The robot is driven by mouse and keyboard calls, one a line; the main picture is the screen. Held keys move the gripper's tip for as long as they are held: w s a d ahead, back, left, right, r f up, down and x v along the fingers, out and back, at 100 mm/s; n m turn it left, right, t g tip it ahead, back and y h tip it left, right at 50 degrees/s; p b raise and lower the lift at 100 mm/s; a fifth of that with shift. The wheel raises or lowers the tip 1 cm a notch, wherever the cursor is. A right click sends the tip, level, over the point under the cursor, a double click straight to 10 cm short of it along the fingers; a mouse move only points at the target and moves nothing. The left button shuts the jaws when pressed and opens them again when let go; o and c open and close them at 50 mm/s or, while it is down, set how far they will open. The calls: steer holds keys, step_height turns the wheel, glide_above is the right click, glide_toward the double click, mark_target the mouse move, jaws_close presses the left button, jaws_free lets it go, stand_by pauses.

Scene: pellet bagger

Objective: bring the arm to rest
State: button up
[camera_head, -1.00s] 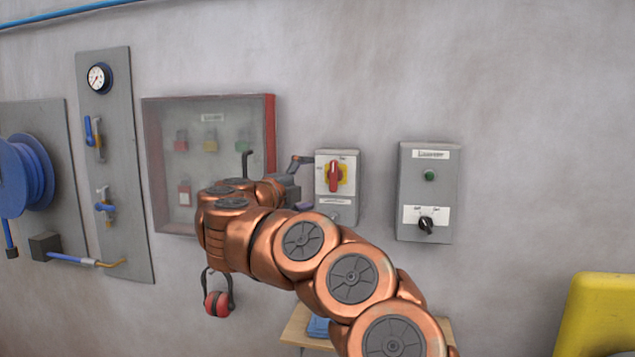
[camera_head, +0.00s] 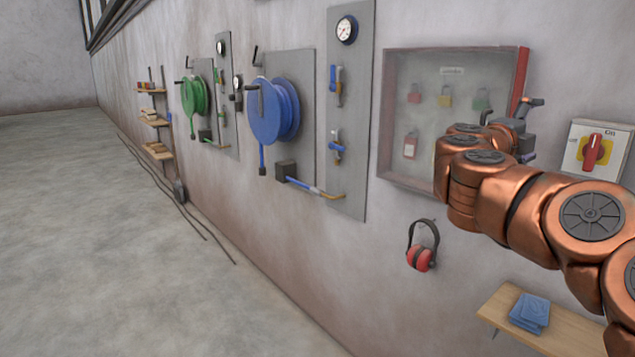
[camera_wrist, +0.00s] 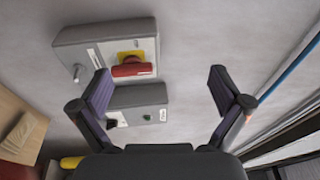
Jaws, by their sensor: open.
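My copper-coloured arm reaches in from the right edge in the head view, bent in front of the wall. My gripper (camera_head: 515,125) is partly hidden behind the wrist links, near the right end of the lock cabinet. In the wrist view my gripper (camera_wrist: 160,95) has its two dark fingers wide apart with nothing between them. Beyond the fingers are the grey switch box (camera_wrist: 75,45) with a red rotary handle (camera_wrist: 132,68) on a yellow plate, and a second grey control box (camera_wrist: 140,110). The red handle also shows in the head view (camera_head: 594,150).
The lock cabinet (camera_head: 400,110) hangs beside the arm. Red ear defenders (camera_head: 421,257) hang below it. A wooden shelf (camera_head: 560,330) holds blue cloths (camera_head: 530,312). A blue hose reel (camera_head: 274,110) is further left. The floor (camera_head: 110,250) at left is largely clear.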

steer(key=w+a+r+n+t+y, duration=0.25)
steer(key=a+n+t+y, duration=0.45)
steer(key=a, duration=0.5)
steer(key=w+a+r+n+t+y, duration=0.2)
steer(key=a+r+n+t+y, duration=0.2)
steer(key=a+n+t+y, duration=0.45)
steer(key=s+a+f+n+g+y+p, duration=0.1)
steer(key=s+a+f+n+g+y, duration=0.25)
steer(key=a+f+n, duration=0.45)
steer(key=s+a+f+n+g+y, duration=0.3)
steer(key=a+f+n+g+y, duration=0.15)
steer(key=a, duration=0.65)
steer(key=s+f+n+g+h, duration=0.1)
steer(key=s+f+n+g, duration=0.1)
steer(key=s+f+g, duration=0.6)
steer(key=s+f+n+g+h, duration=0.1)
steer(key=s+f, duration=0.6)
steer(key=f, duration=0.6)
steer(key=s+d+f+g+h, duration=0.1)
steer(key=s+d+f+g, duration=0.1)
steer(key=s, duration=0.5)
steer(key=s+d+f+g+h, duration=0.1)
steer(key=s+d+f+g, duration=0.2)
steer(key=s+d+f, duration=0.2)
steer(key=s+d+f+g+h, duration=0.2)
steer(key=s+d+f+g, duration=0.1)
steer(key=s, duration=0.8)
steer(key=shift+d+f+p, duration=0.25)
steer(key=shift+d+p, duration=0.05)
steer(key=shift+p, duration=0.1)
